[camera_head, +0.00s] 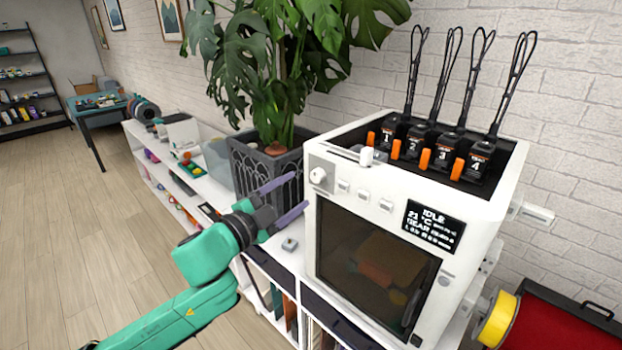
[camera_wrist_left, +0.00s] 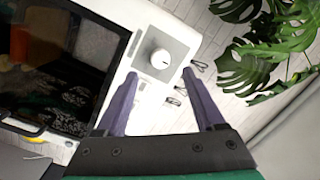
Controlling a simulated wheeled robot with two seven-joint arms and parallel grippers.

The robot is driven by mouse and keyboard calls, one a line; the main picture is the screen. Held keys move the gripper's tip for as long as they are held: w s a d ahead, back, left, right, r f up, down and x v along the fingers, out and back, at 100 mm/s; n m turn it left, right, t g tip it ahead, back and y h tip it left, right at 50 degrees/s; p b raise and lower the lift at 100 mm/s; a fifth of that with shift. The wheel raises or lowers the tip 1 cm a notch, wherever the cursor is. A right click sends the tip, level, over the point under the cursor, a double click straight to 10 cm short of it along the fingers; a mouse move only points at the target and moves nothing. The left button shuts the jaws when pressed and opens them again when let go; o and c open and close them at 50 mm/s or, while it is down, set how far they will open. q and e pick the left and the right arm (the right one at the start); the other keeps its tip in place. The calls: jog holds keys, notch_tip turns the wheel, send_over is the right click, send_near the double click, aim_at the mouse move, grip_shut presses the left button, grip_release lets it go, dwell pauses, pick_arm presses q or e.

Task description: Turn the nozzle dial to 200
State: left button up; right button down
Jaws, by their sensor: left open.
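The nozzle dial (camera_head: 318,175) is a round white knob at the upper left of the white 3D printer's front (camera_head: 350,188). In the left wrist view the dial (camera_wrist_left: 160,59) sits on a grey square plate with a small dark mark on its face. My left gripper (camera_head: 301,190) is open, its purple fingers pointing toward the dial from the left. In the wrist view the left gripper's fingertips (camera_wrist_left: 159,75) lie on either side of the dial's lower edge, apart from it; the exact gap in depth is hard to tell. The display (camera_head: 433,226) reads IDLE and 21 °C.
A potted plant (camera_head: 268,170) stands directly left of the printer, behind my gripper. Several numbered black units (camera_head: 435,145) sit on the printer's top. A yellow spool (camera_head: 497,318) hangs at lower right.

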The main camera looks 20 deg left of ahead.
aim_at(315, 178)
pick_arm(q)
jog(key=p+x, duration=0.2)
jog(key=x, duration=0.4)
jog(key=shift+a+r, duration=0.1)
jog(key=shift+w+d, duration=0.2)
jog(key=shift+w, duration=0.15)
jog(key=shift+s, duration=0.1)
grip_shut()
